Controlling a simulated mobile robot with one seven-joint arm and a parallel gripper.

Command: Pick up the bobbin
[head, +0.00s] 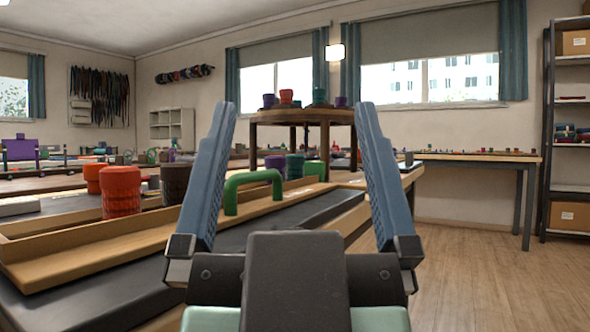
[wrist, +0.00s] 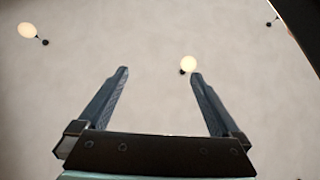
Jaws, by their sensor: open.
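My gripper (head: 293,178) stands open and empty in the head view, its two blue-grey fingers pointing up and spread apart. In the wrist view, my gripper (wrist: 158,98) is open against a plain ceiling with lamps. Several ridged, spool-like pieces could be bobbins: an orange one (head: 121,191) and a dark brown one (head: 175,184) stand by the wooden tray, left of my gripper. A purple one (head: 275,163) and a green one (head: 295,166) show beyond, between the fingers. I cannot tell which one is the bobbin meant.
A round wooden stand (head: 300,114) holds more spools. Floor (head: 500,240) is clear at the right, before a shelf (head: 570,130).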

